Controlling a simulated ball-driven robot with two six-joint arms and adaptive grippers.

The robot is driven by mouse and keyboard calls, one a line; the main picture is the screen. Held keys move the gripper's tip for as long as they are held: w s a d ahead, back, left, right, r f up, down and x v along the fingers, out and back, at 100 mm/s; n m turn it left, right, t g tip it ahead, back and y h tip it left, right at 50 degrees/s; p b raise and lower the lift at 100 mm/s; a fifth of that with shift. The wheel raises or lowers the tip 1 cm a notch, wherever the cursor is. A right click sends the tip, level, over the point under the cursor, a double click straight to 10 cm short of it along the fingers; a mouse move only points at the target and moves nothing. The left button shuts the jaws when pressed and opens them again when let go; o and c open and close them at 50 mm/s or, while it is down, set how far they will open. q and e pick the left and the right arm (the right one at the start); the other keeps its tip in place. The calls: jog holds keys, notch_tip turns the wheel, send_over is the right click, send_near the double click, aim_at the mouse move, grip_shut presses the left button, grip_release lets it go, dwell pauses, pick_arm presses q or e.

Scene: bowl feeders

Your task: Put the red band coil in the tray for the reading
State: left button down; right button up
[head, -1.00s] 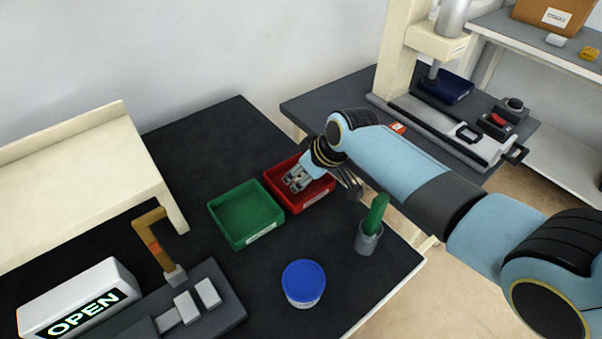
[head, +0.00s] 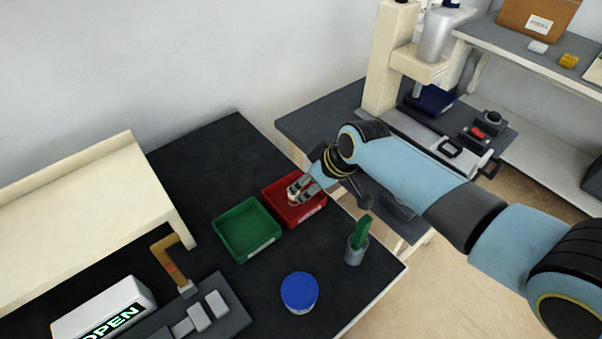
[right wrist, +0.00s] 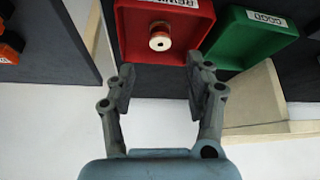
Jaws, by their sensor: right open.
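The red tray (head: 310,208) is on the dark table beside the green tray (head: 229,247) in the head view. My right gripper (head: 297,192) is over the red tray. In the right wrist view its open fingers (right wrist: 163,72) are apart and empty, with the coil just beyond the tips, roughly midway between them. In the head view the fingers partly hide the coil. My left gripper is not in view.
A blue-lidded tub (head: 299,290) and a grey cup with a green item (head: 357,250) stand near the table's front edge. A device with an OPEN sign (head: 112,322) and an orange bracket (head: 168,262) is at lower left. A press (head: 405,75) stands on the far bench.

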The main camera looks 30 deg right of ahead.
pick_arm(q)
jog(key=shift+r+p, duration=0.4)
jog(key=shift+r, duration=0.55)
pick_arm(e)
jog(key=shift+v, duration=2.1)
